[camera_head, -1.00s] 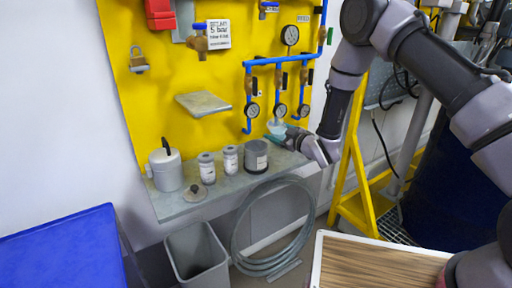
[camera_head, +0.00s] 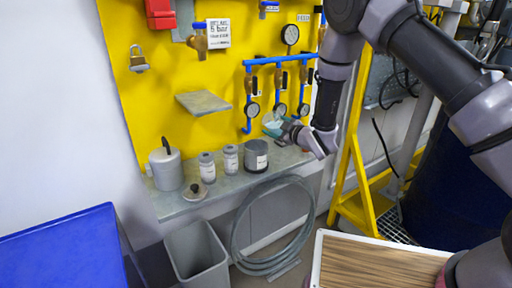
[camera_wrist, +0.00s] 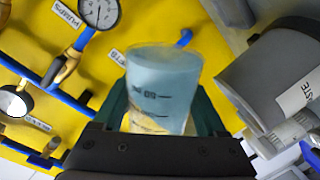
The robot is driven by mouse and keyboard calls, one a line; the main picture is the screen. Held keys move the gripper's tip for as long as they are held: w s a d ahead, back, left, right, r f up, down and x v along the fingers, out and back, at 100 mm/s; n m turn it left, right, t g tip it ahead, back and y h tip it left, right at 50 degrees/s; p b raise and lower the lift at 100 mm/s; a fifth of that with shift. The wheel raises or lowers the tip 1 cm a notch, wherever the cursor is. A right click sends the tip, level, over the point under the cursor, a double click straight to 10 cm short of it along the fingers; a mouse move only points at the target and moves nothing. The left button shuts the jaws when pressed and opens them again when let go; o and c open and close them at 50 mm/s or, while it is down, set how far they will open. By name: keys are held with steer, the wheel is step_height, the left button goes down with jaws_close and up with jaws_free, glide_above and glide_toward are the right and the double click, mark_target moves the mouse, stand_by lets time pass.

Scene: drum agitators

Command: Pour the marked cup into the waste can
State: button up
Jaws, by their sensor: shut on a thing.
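My gripper (camera_head: 287,130) is shut on a clear, marked cup (camera_head: 272,124) above the right part of the shelf. In the wrist view the cup (camera_wrist: 162,90) stands between the dark green fingers (camera_wrist: 160,112), with scale marks and a pale blue upper part; whether that is liquid is hard to tell. The wrist view is rolled against the board, so the cup looks tilted. The waste can (camera_head: 255,156), dark grey with a white label, stands on the shelf just left of and below the cup. Its WASTE label shows at right in the wrist view (camera_wrist: 298,92), apart from the cup.
The shelf (camera_head: 225,190) also holds two small labelled jars (camera_head: 207,168), a lidded pot (camera_head: 166,170) and a loose lid (camera_head: 194,192). Gauges and blue pipes (camera_head: 280,62) on the yellow board are close behind the cup. A grey bin (camera_head: 196,257) stands below.

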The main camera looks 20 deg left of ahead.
steer(key=shift+f+n+h+p, duration=0.25)
steer(key=shift+f+n+p, duration=0.2)
steer(key=shift+n, duration=0.45)
steer(key=shift+f+n+h+p, duration=0.3)
steer(key=shift+n+p, duration=0.2)
steer(key=shift+n, duration=0.4)
stand_by(1.6)
steer(key=shift+r+n+t+p, duration=0.35)
steer(key=shift+r+n, duration=0.1)
steer(key=shift+n, duration=0.25)
stand_by(1.2)
steer(key=shift+s+a+r+n+h, duration=0.4)
steer(key=shift+a+r+n+h, duration=0.05)
steer(key=shift+n, duration=0.25)
stand_by(1.0)
steer(key=shift+s+f+n+p, duration=0.1)
steer(key=shift+f+n+p, duration=0.1)
steer(key=shift+n+p, duration=0.2)
stand_by(0.6)
